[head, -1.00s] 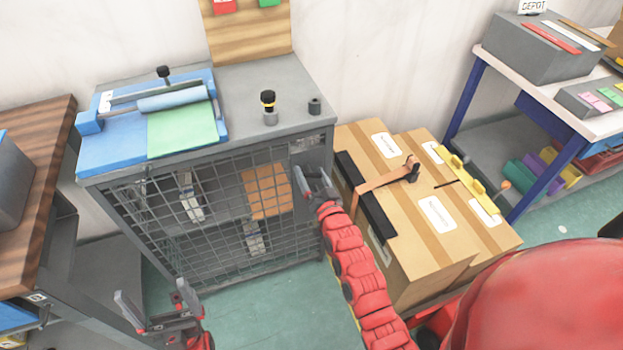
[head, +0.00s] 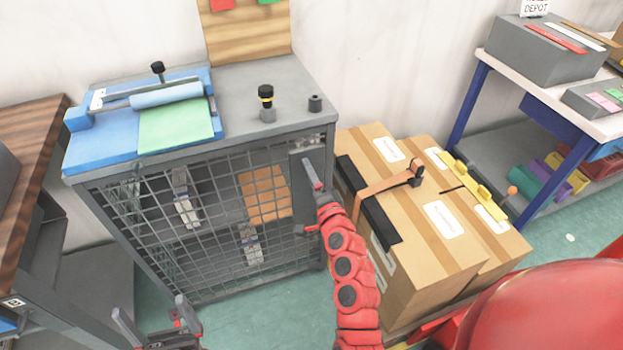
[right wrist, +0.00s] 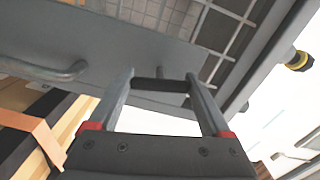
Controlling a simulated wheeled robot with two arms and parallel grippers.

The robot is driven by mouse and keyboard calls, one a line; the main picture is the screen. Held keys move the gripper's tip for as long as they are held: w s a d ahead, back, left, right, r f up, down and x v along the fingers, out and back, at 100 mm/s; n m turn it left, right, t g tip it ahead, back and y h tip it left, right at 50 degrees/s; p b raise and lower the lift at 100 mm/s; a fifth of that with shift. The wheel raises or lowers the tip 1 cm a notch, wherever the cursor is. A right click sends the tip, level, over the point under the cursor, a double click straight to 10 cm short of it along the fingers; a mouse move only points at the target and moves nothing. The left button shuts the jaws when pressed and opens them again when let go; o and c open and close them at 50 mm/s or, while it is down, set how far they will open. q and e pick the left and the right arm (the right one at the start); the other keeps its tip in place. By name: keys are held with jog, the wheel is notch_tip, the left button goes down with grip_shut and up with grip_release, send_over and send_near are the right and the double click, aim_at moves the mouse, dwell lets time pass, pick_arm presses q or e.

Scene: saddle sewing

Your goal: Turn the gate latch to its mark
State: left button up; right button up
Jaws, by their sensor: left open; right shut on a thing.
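The wire-mesh gate (head: 215,215) closes the front of the grey cabinet. A plain grey plate (head: 319,160) is at its upper right corner, where my right gripper (head: 311,187) works. In the right wrist view, my right gripper (right wrist: 160,82) has a dark bar, apparently the gate latch (right wrist: 160,86), across between its fingertips and is shut on it. In the head view the fingers and arm hide most of the latch. I cannot make out its mark. My left gripper (head: 150,322) is open and empty, low in front of the cabinet, away from the gate.
On the cabinet top (head: 240,90) are a blue board with a roller (head: 165,95), a black-and-yellow knob (head: 266,97) and a small dark cylinder (head: 315,103). Strapped cardboard boxes (head: 440,260) stand close on the right of my right arm. Green floor is free in front.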

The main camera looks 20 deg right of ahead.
jog(key=shift+m, duration=0.9)
jog(key=o, duration=1.2)
jog(key=shift+c, duration=0.2)
jog(key=s+b, duration=0.1)
jog(key=s, duration=1.6)
jog(key=shift+s+d, duration=0.25)
jog(key=shift+d, duration=0.1)
jog(key=shift+w+f, duration=0.1)
